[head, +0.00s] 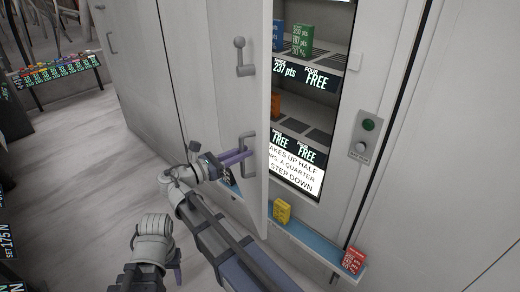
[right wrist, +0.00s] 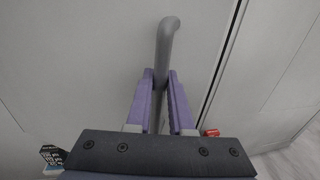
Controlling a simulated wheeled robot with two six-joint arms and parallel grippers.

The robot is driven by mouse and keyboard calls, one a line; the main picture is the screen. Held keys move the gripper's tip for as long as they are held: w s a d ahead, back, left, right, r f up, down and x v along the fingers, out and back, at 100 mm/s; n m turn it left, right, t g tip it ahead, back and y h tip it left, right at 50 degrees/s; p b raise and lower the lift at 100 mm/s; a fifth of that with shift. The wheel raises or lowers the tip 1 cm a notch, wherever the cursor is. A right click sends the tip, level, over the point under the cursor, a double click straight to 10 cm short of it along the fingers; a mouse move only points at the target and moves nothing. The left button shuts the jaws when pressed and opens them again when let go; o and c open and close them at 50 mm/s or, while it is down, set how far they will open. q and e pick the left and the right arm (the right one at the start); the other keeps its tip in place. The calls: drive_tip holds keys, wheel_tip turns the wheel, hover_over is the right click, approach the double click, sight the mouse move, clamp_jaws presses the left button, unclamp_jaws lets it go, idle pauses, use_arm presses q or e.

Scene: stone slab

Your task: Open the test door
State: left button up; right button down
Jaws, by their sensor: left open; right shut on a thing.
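The test door (head: 225,95) is a tall pale grey panel, swung partly open so the lit shelves behind it show on its right. A grey bar handle (head: 248,142) is on its lower face, and it also shows in the right wrist view (right wrist: 163,48). My right gripper (head: 245,155) is shut on this handle, with its purple fingers (right wrist: 160,90) on either side of the bar. My left gripper (head: 178,272) is open and empty, low at the bottom of the head view, apart from the door.
A grey lever (head: 241,58) sits higher on the door. Inside, shelves hold green (head: 303,40) and blue boxes. A button panel (head: 365,137) is right of the opening. Floor at left is clear.

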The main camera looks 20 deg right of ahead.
drive_tip(key=shift+w+a+r, duration=0.1)
drive_tip(key=shift+w+a, duration=0.2)
drive_tip(key=shift+a, duration=0.35)
drive_tip(key=c, duration=0.8)
unclamp_jaws()
drive_tip(key=shift+s, duration=0.1)
drive_tip(key=shift+d, duration=0.1)
drive_tip(key=p, duration=1)
approach(253, 118)
drive_tip(key=d, duration=0.2)
drive_tip(key=w+d, duration=0.1)
drive_tip(key=d, duration=0.1)
drive_tip(key=shift+w, duration=0.1)
drive_tip(key=shift+f, duration=0.25)
